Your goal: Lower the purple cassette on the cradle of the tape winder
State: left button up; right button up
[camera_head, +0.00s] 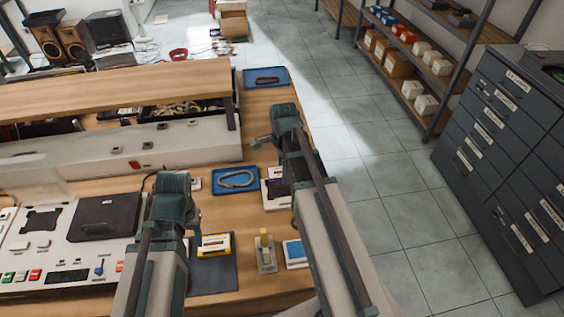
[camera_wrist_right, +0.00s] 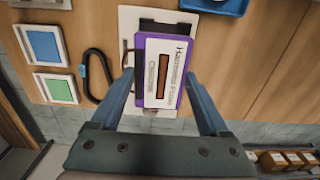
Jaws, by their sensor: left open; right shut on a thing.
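The purple cassette (camera_wrist_right: 183,88) has a white label with a brown window. In the right wrist view it lies between the fingers of my right gripper (camera_wrist_right: 160,76), which is shut on it. The cassette is over the white base of the tape winder (camera_wrist_right: 131,21), covering much of it. The cradle is hidden, and I cannot tell whether the cassette touches it. In the head view, the winder's pale base (camera_head: 277,202) and a bit of purple show beside my right arm.
A yellow cassette (camera_head: 214,244) lies on the dark mat (camera_head: 215,276). A small stand (camera_head: 266,256) and a blue-topped white box (camera_head: 295,253) are near the front edge. Blue trays (camera_head: 236,182) lie farther back. A white console (camera_head: 50,245) fills the left.

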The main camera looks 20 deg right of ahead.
jog(key=shift+w, duration=0.15)
pick_arm(q)
jog(key=shift+f+b, duration=2.5)
jog(key=shift+b, duration=0.15)
pick_arm(e)
send_over(283, 188)
jog(key=shift+f, duration=2.5)
pick_arm(q)
jog(key=shift+f+b, duration=1.05)
jog(key=shift+b, duration=0.05)
pick_arm(e)
jog(key=shift+f, duration=1.1)
jog(key=o, duration=1.2)
pick_arm(q)
jog(key=shift+r, duration=0.15)
pick_arm(e)
jog(key=shift+r, duration=0.2)
pick_arm(q)
notch_tip(283, 188, up, 14)
jog(key=p, duration=1.4)
jog(key=shift+f, duration=0.25)
pick_arm(e)
notch_tip(283, 188, up, 14)
jog(key=shift+f, duration=0.25)
pick_arm(q)
jog(key=shift+r, duration=0.15)
pick_arm(e)
jog(key=shift+r, duration=0.15)
